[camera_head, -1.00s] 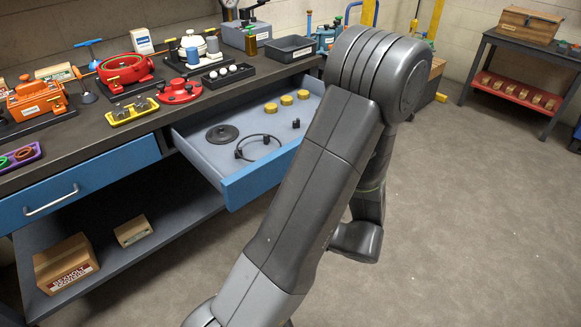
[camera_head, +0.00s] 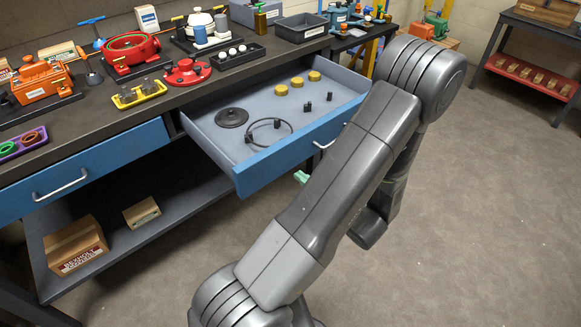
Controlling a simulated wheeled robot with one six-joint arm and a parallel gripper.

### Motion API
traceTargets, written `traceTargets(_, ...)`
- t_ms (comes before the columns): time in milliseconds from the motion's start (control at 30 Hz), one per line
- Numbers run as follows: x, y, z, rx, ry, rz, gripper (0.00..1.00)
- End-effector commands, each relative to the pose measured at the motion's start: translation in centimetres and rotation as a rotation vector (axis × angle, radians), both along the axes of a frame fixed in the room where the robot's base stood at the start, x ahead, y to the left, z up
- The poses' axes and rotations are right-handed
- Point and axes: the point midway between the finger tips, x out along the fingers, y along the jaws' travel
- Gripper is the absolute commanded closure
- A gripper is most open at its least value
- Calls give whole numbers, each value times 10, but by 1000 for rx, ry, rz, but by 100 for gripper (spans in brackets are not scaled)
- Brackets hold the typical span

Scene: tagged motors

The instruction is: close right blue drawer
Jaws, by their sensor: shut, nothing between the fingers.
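The right blue drawer (camera_head: 262,172) stands pulled out from under the workbench, its blue front with a silver handle (camera_head: 323,143) facing the floor area. Inside lie a black disc (camera_head: 231,117), a black ring-shaped part (camera_head: 283,124), several yellow round pieces (camera_head: 297,82) and small black pegs (camera_head: 308,106). Of my gripper (camera_head: 301,176) only a small pale green tip shows, just in front of and below the drawer front near the handle. The rest is hidden behind my own arm. The gripper is shut and empty; whether it touches the drawer cannot be told.
The left blue drawer (camera_head: 80,170) is closed. The bench top (camera_head: 150,115) carries several tagged motors and trays. Cardboard boxes (camera_head: 75,246) sit on the lower shelf. A side table (camera_head: 530,60) stands at the back right; the grey floor (camera_head: 480,200) between is clear.

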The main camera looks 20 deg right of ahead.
Motion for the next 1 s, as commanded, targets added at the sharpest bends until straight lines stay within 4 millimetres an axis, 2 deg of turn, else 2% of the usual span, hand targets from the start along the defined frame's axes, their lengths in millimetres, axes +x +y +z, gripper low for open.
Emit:
traceTargets(200, 31, 14, 1, 0, 0, 4, 100)
traceTargets(400, 47, 20, 0, 0, 1, 2, 100)
traceTargets(1000, 55, 23, 0, -1, 0, 2, 100)
